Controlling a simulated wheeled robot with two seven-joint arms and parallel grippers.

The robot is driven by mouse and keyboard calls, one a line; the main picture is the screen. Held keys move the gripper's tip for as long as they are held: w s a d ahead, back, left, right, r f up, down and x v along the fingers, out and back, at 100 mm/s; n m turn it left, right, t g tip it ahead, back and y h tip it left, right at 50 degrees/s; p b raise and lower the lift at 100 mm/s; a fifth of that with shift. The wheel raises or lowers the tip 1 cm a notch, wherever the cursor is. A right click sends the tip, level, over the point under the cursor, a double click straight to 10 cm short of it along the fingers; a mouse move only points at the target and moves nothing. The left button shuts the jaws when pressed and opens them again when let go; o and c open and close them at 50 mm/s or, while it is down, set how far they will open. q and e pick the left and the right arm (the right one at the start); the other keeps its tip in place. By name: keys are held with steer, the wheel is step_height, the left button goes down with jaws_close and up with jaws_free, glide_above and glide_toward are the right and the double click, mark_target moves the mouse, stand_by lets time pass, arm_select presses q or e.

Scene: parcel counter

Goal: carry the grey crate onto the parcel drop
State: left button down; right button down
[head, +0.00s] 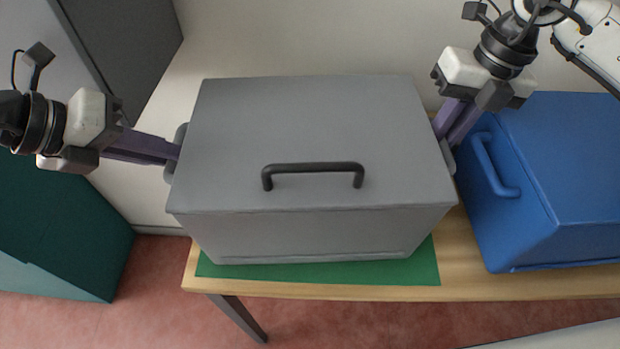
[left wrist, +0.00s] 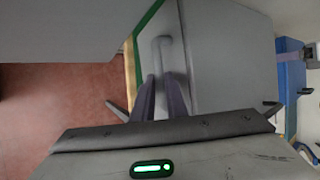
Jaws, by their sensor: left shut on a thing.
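The grey crate (head: 320,120), with a dark handle on its lid, is level above the green mat (head: 428,268) on the wooden table. I take the mat to be the parcel drop. Whether the crate's bottom touches it, I cannot tell. My left gripper (head: 174,153) is shut on the crate's left side handle, which shows in the left wrist view between the fingers, against the crate's grey side (left wrist: 215,60). My right gripper (head: 446,142) is at the opposite side handle, and its fingers appear closed on it. The mat's back part is hidden under the crate.
A blue crate (head: 560,170) with a side handle stands close to the right of my right gripper on the table (head: 320,292). A dark green box (head: 70,235) is at the left, and a dark grey panel (head: 130,50) stands behind. Reddish floor lies in front.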

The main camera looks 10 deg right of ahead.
steer(key=shift+w+r, duration=0.15)
steer(key=shift+r, duration=0.05)
step_height(320, 180, up, 5)
steer(key=p, duration=0.5)
steer(key=shift+f, duration=0.15)
stand_by(0.9)
